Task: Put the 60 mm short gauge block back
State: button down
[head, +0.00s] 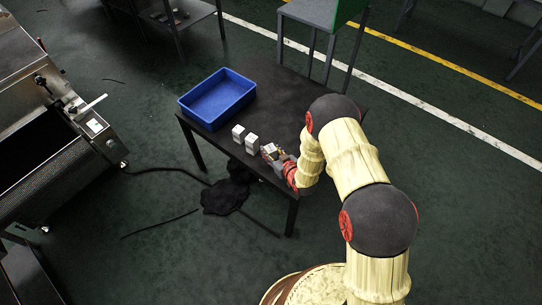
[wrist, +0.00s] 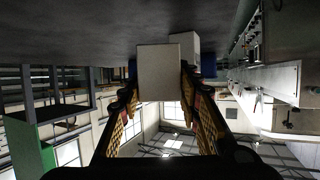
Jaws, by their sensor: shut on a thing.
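My gripper (head: 271,151) is at the near edge of a dark table, with its fingers closed on a pale block. In the wrist view, which looks upside down, the held pale block (wrist: 160,72) sits between the two fingertips (wrist: 160,88). Its markings are not readable, so I cannot tell its size by label. Two more pale blocks stand upright on the table just left of my gripper: a nearer one (head: 251,143) and a farther one (head: 238,133). In the wrist view another pale block (wrist: 187,42) shows partly behind the held one. I cannot tell whether the held block touches the table.
An empty-looking blue bin (head: 217,98) stands on the table's left end, beyond the blocks. The dark table (head: 290,98) is clear behind them. A metal dryer machine (head: 50,120) stands at left. A black cloth and cable (head: 225,195) lie on the floor.

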aim_at(274, 157)
jog(key=shift+w+d+f+b, duration=0.1)
jog(key=shift+f+b, duration=0.6)
jog(key=shift+f, duration=1)
jog(key=shift+f, duration=0.15)
jog(key=c, duration=1.3)
grip_release()
jog(key=shift+o, duration=0.2)
